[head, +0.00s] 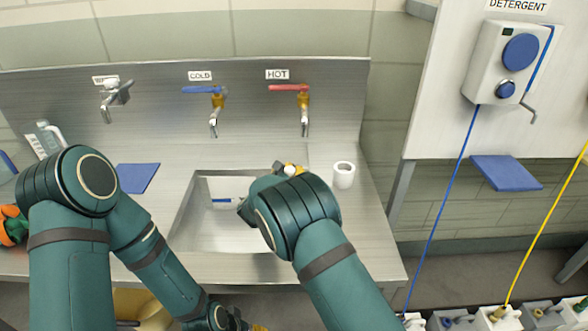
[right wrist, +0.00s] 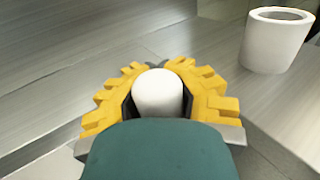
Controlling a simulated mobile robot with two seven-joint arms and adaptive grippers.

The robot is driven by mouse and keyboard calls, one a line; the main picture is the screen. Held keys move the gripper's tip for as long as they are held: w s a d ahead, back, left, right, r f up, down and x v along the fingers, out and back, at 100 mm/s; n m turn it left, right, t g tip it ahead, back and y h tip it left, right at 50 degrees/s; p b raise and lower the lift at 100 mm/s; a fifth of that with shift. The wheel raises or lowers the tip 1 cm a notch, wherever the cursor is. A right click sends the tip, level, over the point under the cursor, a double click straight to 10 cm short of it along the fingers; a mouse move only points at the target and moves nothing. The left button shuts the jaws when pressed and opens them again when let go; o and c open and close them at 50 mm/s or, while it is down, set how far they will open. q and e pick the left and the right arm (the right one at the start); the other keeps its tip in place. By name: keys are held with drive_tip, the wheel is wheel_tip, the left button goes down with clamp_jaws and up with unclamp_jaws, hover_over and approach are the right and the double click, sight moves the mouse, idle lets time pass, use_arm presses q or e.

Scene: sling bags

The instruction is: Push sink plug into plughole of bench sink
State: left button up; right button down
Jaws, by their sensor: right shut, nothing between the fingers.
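The steel bench sink (head: 187,215) is in the middle of the head view, its basin partly hidden by my right arm. I cannot make out the plughole or identify the sink plug. My right gripper (head: 290,169) is at the back right rim of the basin, mostly behind my arm. In the right wrist view, its yellow fingers (right wrist: 158,70) are shut over the steel top, around a rounded white shape (right wrist: 158,92) that I cannot identify; nothing is gripped. My left gripper (head: 250,326) is low at the bottom edge, mostly cut off, its jaws unclear.
A white cup (head: 343,178) stands right of the basin; it also shows in the right wrist view (right wrist: 273,42). A cold tap (head: 214,112) and a hot tap (head: 304,110) hang at the back. A blue pad (head: 138,178) lies left of the basin.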

drive_tip(key=shift+f, duration=0.7)
drive_tip(key=c, duration=1)
unclamp_jaws()
drive_tip(key=shift+v, duration=3.75)
